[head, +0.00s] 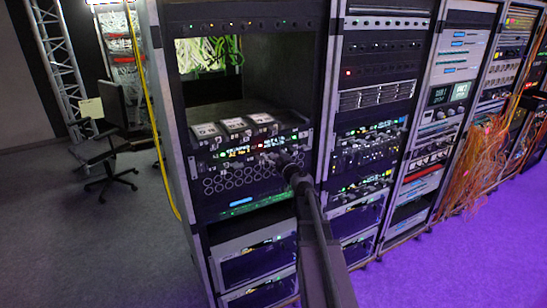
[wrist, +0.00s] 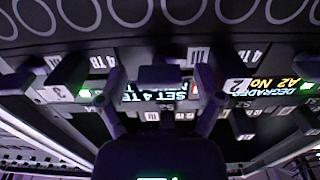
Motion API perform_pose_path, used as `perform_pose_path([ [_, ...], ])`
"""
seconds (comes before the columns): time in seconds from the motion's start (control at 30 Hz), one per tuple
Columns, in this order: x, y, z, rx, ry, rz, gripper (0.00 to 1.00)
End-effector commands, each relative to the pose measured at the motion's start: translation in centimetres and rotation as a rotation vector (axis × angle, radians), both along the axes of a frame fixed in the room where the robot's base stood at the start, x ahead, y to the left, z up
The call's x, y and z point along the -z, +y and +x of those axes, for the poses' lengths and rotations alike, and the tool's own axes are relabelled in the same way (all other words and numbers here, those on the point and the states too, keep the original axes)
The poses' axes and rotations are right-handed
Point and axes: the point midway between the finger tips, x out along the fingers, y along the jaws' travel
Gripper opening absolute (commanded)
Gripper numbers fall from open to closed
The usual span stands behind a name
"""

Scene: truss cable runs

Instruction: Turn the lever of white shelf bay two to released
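In the head view, my gripper (head: 290,165) is at the front of a device row (head: 255,146) with small green and red displays. In the wrist view, which shows the labels upside down, my gripper (wrist: 158,98) is open, with one finger on each side. A dark handle (wrist: 160,76) stands between the fingers, in front of a display (wrist: 165,93) reading "SET 4 TB". I cannot tell whether they touch it. A label "2" (wrist: 237,84) is right of the right finger, beside a "DEGRADED" display (wrist: 282,82). A label "3" (wrist: 60,93) is at the left. I cannot tell which handle is bay two's lever.
Another dark handle (wrist: 70,70) is close to the left finger. A plate with round holes (wrist: 160,14) fills the wrist view's top edge. Orange cables (head: 478,160) hang at the right; a chair (head: 110,165) stands left.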

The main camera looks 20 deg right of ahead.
Motion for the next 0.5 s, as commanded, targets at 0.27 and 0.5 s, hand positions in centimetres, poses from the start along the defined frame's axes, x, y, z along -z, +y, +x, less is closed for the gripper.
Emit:
perform_pose_path([
  [0.27,-0.01,-0.03,0.01,0.0,0.0,0.0,0.03],
  [0.5,-0.02,0.13,0.07,-0.002,0.0,0.006,0.04],
])
